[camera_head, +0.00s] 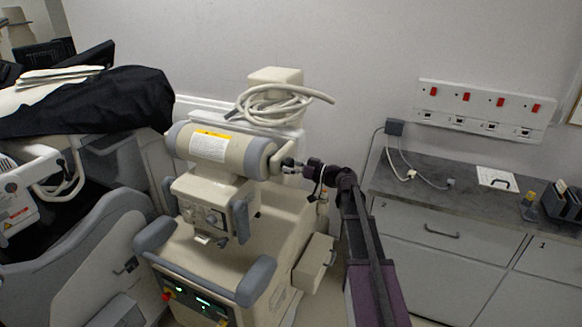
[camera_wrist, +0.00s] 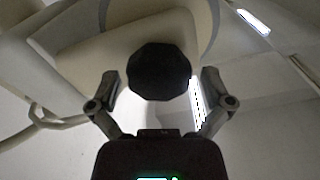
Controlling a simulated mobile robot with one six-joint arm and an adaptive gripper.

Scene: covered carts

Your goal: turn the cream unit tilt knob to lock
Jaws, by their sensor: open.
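The cream unit (camera_head: 240,152) is a rounded drum with a yellow and white label on top of a cream cart. In the wrist view, a dark, many-sided knob (camera_wrist: 158,70) stands out in front of a cream surface. My gripper (camera_wrist: 160,80) is open, with one finger to the left of the knob and one to the right. Gaps show between both fingers and the knob. In the head view my gripper (camera_head: 292,165) is at the right end of the drum. The knob cannot be made out clearly there, nor can any lock marking.
A coiled cream hose (camera_head: 272,103) lies on top behind the drum. A grey counter (camera_head: 425,177) with cabinets stands at the right, below a socket panel (camera_head: 480,110). A cart with a black cover (camera_head: 100,103) is at the left. Floor shows between cart and cabinets.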

